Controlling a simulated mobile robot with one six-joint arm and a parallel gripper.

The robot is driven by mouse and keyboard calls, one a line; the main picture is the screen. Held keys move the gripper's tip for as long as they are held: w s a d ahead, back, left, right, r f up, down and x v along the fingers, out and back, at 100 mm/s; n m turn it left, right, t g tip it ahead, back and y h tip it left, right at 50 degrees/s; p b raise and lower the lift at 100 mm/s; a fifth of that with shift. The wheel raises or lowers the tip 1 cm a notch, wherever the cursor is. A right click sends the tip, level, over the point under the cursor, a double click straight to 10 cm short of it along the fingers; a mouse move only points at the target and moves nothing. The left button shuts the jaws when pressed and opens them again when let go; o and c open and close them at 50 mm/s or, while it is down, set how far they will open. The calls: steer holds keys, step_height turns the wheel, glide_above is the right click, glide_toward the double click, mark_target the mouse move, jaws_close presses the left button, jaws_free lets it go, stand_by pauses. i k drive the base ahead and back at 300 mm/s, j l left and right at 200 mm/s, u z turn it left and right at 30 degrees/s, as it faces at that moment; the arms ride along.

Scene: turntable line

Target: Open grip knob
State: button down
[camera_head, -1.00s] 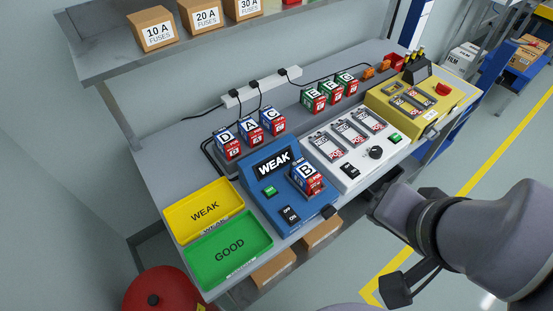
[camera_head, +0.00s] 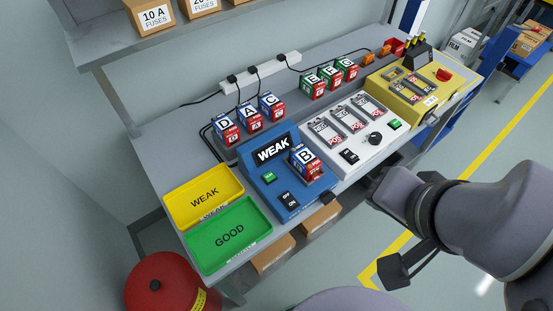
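A round black knob (camera_head: 375,138) sits on the front right of the white charger panel (camera_head: 349,176), beside a black switch and a green button. Another dark knob-like part (camera_head: 328,197) is at the front right corner of the blue tester (camera_head: 283,213). I cannot tell which is the grip knob. My gripper (camera_head: 382,188) is at the right, in front of the bench edge and apart from both. Its fingers are dark and partly hidden by my wrist, so their opening is unclear.
Block B (camera_head: 305,163) sits on the tester, whose screen reads WEAK. Yellow WEAK (camera_head: 176,210) and green GOOD (camera_head: 200,257) trays lie at the left. Several lettered blocks stand behind. A yellow machine (camera_head: 423,92) is at the right, a red drum (camera_head: 160,288) below.

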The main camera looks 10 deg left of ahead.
mark_target(327, 196)
steer(key=j+z, duration=0.35)
steer(key=k+j+z, duration=0.15)
steer(key=z, duration=0.2)
